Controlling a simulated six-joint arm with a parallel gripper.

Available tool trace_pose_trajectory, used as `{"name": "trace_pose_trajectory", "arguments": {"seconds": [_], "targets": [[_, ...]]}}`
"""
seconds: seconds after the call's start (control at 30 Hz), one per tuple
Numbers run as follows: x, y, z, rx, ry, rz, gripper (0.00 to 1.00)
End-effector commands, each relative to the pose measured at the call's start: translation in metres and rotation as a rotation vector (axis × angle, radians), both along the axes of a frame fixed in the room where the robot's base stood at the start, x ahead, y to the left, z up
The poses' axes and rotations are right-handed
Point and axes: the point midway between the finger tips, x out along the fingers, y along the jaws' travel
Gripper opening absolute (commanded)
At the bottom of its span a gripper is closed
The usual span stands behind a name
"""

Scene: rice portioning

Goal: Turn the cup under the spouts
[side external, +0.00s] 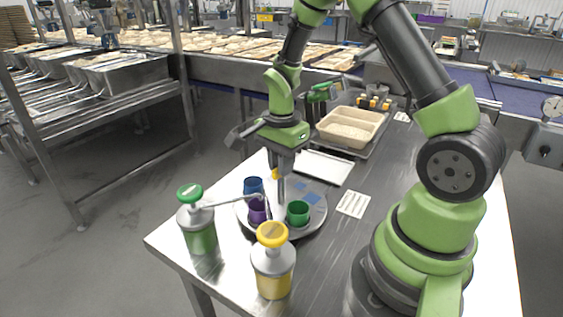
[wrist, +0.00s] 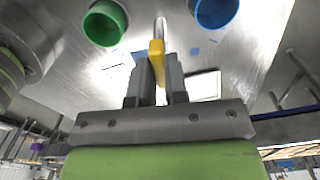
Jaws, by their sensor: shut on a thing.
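A round grey turntable (side external: 312,223) carries a blue cup (side external: 253,185), a purple cup (side external: 257,211) and a green cup (side external: 298,213). The purple cup is nearest the spouts of the green-topped dispenser (side external: 199,222) and the yellow-topped dispenser (side external: 272,262). A metal post with a yellow grip (wrist: 156,48) stands on the turntable. My gripper (side external: 277,171) points down and is shut on this yellow grip. In the wrist view, my gripper's fingers (wrist: 157,72) flank it, with the green cup (wrist: 105,22) and blue cup (wrist: 214,10) beyond; the purple cup does not show.
A beige tub of rice (side external: 351,128) stands behind the turntable, near a white tray (side external: 323,167). A card with printed lines (side external: 353,204) lies to the right of the turntable. The two dispensers stand close at its front left.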

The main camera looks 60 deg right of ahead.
Motion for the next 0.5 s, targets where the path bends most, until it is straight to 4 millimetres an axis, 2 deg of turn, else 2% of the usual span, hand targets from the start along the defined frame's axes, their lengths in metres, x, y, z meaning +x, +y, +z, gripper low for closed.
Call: {"name": "trace_pose_trajectory", "arguments": {"seconds": [0.5], "targets": [[0.0001,-0.0003,0.0015,0.0,-0.002,-0.26,0.0]]}}
